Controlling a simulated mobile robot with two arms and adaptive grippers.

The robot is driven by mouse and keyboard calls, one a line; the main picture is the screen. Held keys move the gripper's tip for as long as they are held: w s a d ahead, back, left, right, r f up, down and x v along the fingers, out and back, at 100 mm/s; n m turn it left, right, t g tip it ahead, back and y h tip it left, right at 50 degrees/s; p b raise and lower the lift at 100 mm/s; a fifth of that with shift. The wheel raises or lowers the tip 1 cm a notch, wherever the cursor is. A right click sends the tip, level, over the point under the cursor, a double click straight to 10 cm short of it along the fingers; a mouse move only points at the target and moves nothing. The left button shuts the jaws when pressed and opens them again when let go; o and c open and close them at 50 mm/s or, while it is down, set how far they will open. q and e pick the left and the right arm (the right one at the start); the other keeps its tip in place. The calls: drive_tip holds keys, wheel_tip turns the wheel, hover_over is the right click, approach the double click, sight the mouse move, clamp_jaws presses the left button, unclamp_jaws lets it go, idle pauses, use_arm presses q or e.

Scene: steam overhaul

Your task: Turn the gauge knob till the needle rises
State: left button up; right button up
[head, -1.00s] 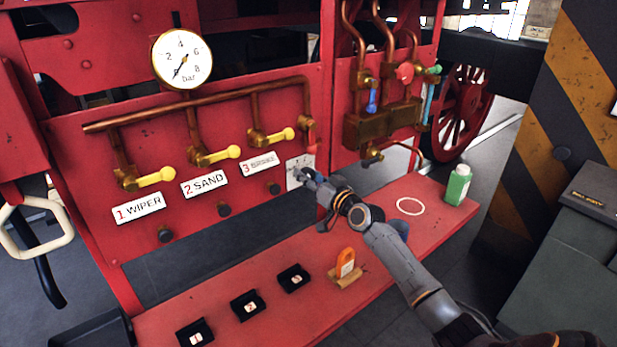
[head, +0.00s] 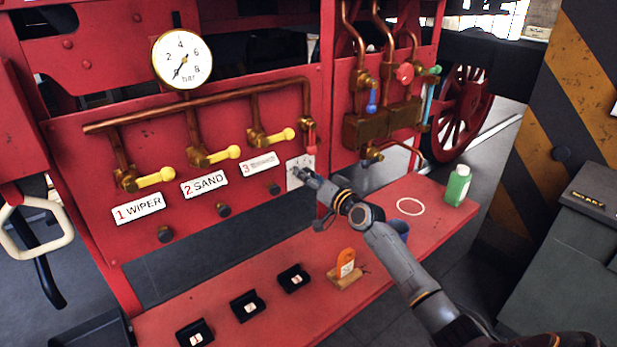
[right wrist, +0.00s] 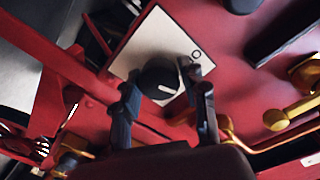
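The round white pressure gauge (head: 182,59) stands above the copper pipe in the head view. Its needle points to the lower left, below the 2. The black knob (right wrist: 160,78) with a white pointer mark sits on a pale plate (right wrist: 150,42) in the right wrist view. This plate (head: 301,162) also shows at the right end of the red panel in the head view. My right gripper (right wrist: 164,82) is open with its fingers on either side of the knob. I cannot tell whether they touch it. My left gripper is not in view.
Yellow valve levers (head: 222,155) with labels lie left of the plate, and a red lever (head: 310,138) hangs just above it. The red shelf (head: 375,265) below holds black blocks, an orange tag (head: 346,261) and a green bottle (head: 458,186).

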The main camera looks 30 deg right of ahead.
drive_tip(key=shift+o, duration=1)
drive_tip(key=shift+s, duration=0.1)
drive_tip(key=s, duration=1.2)
drive_tip(key=shift+d+r, duration=0.15)
drive_tip(key=shift+d, duration=0.2)
drive_tip(key=shift+w, duration=0.1)
